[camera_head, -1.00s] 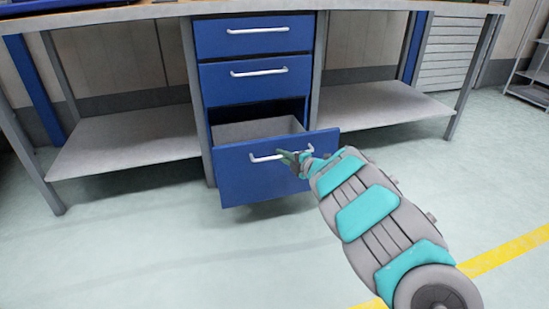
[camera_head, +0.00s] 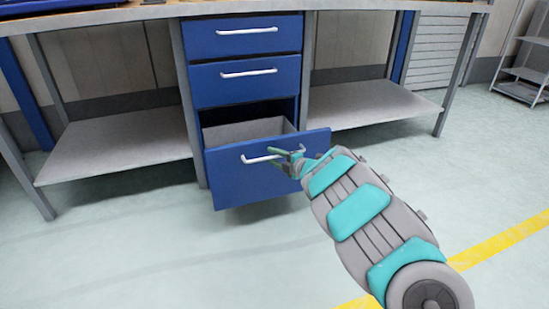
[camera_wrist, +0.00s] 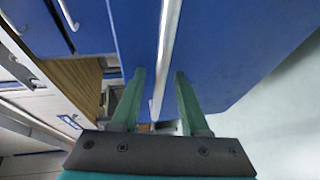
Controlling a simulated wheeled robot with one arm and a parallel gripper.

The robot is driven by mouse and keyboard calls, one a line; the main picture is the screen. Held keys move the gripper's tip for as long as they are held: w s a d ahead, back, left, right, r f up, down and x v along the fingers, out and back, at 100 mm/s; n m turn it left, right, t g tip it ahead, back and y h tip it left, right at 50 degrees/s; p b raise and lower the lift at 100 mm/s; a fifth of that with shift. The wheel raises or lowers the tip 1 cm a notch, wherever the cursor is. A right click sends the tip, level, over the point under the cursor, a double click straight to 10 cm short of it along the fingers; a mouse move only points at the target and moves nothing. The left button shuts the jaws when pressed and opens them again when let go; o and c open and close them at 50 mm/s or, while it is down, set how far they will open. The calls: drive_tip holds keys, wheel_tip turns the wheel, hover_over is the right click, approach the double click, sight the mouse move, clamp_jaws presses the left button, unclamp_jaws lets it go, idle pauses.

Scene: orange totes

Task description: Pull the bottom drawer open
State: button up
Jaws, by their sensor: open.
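The bottom drawer (camera_head: 262,179) is blue and stands pulled out of its cabinet, with its grey inside showing in the head view. Its front also fills much of the wrist view (camera_wrist: 220,50). A pale bar handle (camera_head: 258,159) runs across the drawer front. My gripper (camera_head: 285,151) is at the right part of this handle. In the wrist view my gripper (camera_wrist: 160,75) is open, with one green finger on each side of the handle (camera_wrist: 164,60); neither finger visibly presses on it.
Two shut blue drawers, the top one (camera_head: 243,36) and the middle one (camera_head: 247,80), sit above. Grey shelves lie left (camera_head: 115,150) and right (camera_head: 365,103) of the cabinet under the workbench. The floor in front is clear, with a yellow line (camera_head: 500,240) at right.

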drive_tip(key=shift+s, duration=0.1)
drive_tip(key=v, duration=0.7)
drive_tip(key=shift+s+d+p, duration=0.2)
drive_tip(key=shift+s+p, duration=0.05)
drive_tip(key=shift+p, duration=0.15)
